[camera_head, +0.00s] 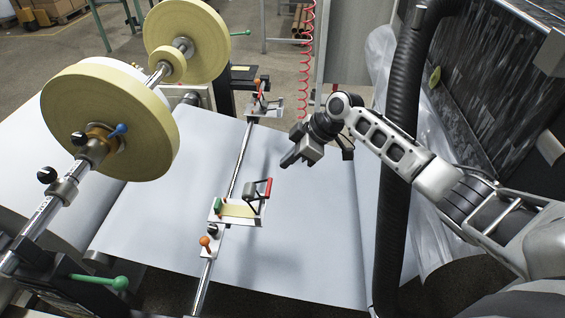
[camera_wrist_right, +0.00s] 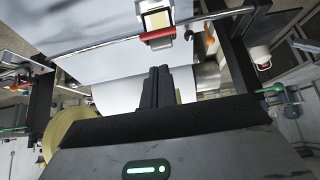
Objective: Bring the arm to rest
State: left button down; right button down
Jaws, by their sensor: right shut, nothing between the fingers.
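My right gripper (camera_head: 289,162) is shut and empty in the head view. It hangs above the white paper sheet (camera_head: 310,235), to the right of a small metal holder (camera_head: 238,210) with a red-handled lever. In the right wrist view, my right gripper's dark fingers (camera_wrist_right: 157,72) are pressed together, pointing toward the paper. The red bar (camera_wrist_right: 158,37) of the holder shows just beyond the fingertips, apart from them. My right arm reaches in from the right side of the head view. My left gripper is not in view.
Two yellow tape rolls (camera_head: 110,125) sit on a shaft at the left. A metal rail (camera_head: 240,160) crosses the sheet and carries the holder. A thick black hose (camera_head: 400,120) runs vertically beside my right arm. A dark textured panel (camera_head: 490,75) stands at the right.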

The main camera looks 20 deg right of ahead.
jog(key=shift+s+d+r, duration=0.1)
jog(key=shift+d+r, duration=0.1)
jog(key=shift+r, duration=0.15)
jog(key=s+a+f+m+h, duration=0.1)
jog(key=s+a+f, duration=0.3)
jog(key=s, duration=0.4)
jog(key=s+a+f+m+h, duration=0.1)
jog(key=s+a+f, duration=0.35)
jog(key=s, duration=0.35)
jog(key=s+d+r+m+h, duration=0.2)
jog(key=s+d+r+m, duration=0.15)
jog(key=s, duration=0.35)
jog(key=s+d+r+m+h, duration=0.2)
jog(key=s+m, duration=0.3)
jog(key=s, duration=0.3)
jog(key=w+a+f+t+y, duration=0.1)
jog(key=w+a+f+t, duration=0.1)
jog(key=f, duration=0.3)
jog(key=w+a+f+t+y, duration=0.1)
jog(key=w+a+f+t, duration=0.2)
jog(key=f+t, duration=0.1)
jog(key=shift+w+f+n+t, duration=0.3)
jog(key=shift+w+f+n, duration=0.05)
jog(key=shift+f, duration=0.1)
